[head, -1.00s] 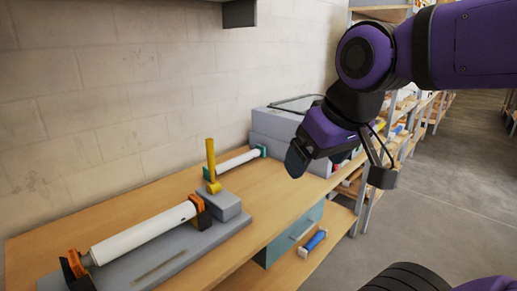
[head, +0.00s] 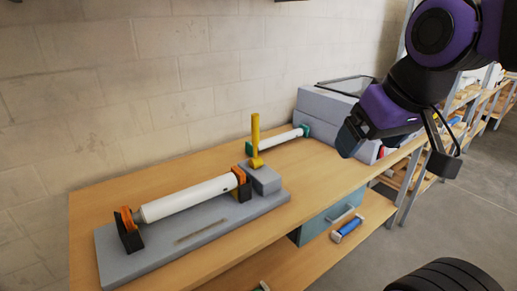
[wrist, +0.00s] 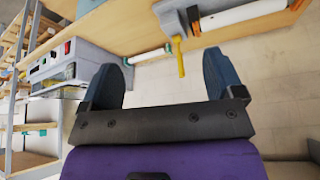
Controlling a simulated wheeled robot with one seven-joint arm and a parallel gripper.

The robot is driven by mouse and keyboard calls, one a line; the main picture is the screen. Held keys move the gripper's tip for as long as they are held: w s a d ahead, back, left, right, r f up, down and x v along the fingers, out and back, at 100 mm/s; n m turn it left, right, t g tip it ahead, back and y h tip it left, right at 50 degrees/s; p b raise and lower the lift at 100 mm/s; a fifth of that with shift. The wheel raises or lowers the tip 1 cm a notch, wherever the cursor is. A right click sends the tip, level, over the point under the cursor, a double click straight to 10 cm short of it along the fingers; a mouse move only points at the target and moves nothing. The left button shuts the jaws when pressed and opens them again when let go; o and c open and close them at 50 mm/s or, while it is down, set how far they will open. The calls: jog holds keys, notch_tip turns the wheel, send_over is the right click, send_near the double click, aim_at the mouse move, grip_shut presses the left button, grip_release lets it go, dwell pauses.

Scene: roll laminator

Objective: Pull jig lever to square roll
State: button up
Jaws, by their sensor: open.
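The yellow jig lever (head: 256,138) stands upright on a grey block (head: 262,178) at the right end of the grey jig base (head: 130,262). A white roll (head: 190,199) with orange end pieces lies along the jig, left of the lever. My gripper (head: 346,142) is in the air to the right of the lever, apart from it. In the wrist view my gripper (wrist: 165,78) is open and empty, its two blue fingers spread. The lever (wrist: 179,54) shows beyond the space between the fingers, with the roll (wrist: 245,12) to its upper right.
A second white roll with green ends (head: 270,143) lies behind the lever. The grey laminator (head: 335,112) stands at the bench's far end, behind my gripper. A blue drawer (head: 328,222) hangs under the bench (head: 225,248). Shelves (head: 480,105) stand at right.

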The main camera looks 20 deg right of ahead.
dwell(0.3)
jog(key=shift+w, duration=0.25)
jog(key=c, duration=0.6)
jog(key=w+f+t, duration=0.1)
jog(key=w+t, duration=0.2)
jog(key=w, duration=1)
jog(key=shift+a, duration=0.25)
jog(key=n+t+y, duration=0.1)
jog(key=t, duration=0.5)
send_near(253, 122)
notch_tip(253, 122, down, 4)
jog(key=w+d+t, duration=0.1)
jog(key=t, duration=0.3)
jog(key=shift+y, duration=0.3)
jog(key=w, duration=1.1)
jog(key=shift+w+a+f, duration=0.1)
jog(key=shift+a+f, duration=0.1)
jog(key=shift+a, duration=0.2)
